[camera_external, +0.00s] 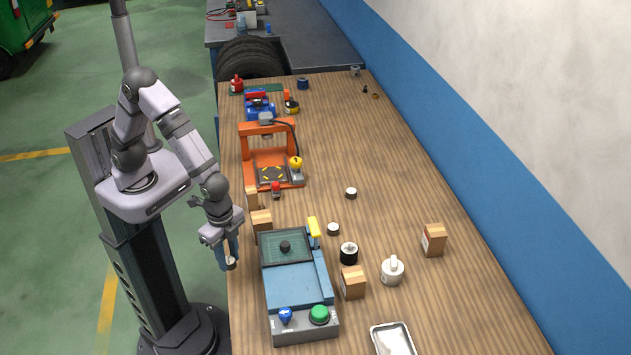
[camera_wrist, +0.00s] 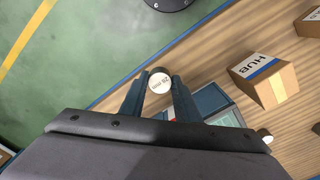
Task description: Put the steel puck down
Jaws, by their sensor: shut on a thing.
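My gripper (camera_external: 229,259) is at the left edge of the wooden table, left of the blue-grey machine, pointing down. In the wrist view its two blue fingers are shut on a small round puck with a white printed top (camera_wrist: 160,83), which I take to be the steel puck. In the outside view the held puck (camera_external: 231,265) shows as a small pale and dark disc at the fingertips. Its height above the table, and whether it is over the edge, I cannot tell. The machine (camera_external: 292,285) has a dark green pad with a dark puck (camera_external: 285,246) on it.
Cardboard boxes (camera_external: 261,221) stand behind the machine's left corner; another (camera_external: 352,283) stands right of it. Small pucks (camera_external: 333,229), a mug (camera_external: 392,271) and a metal tray (camera_external: 394,339) lie to the right. An orange press (camera_external: 269,160) stands farther back.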

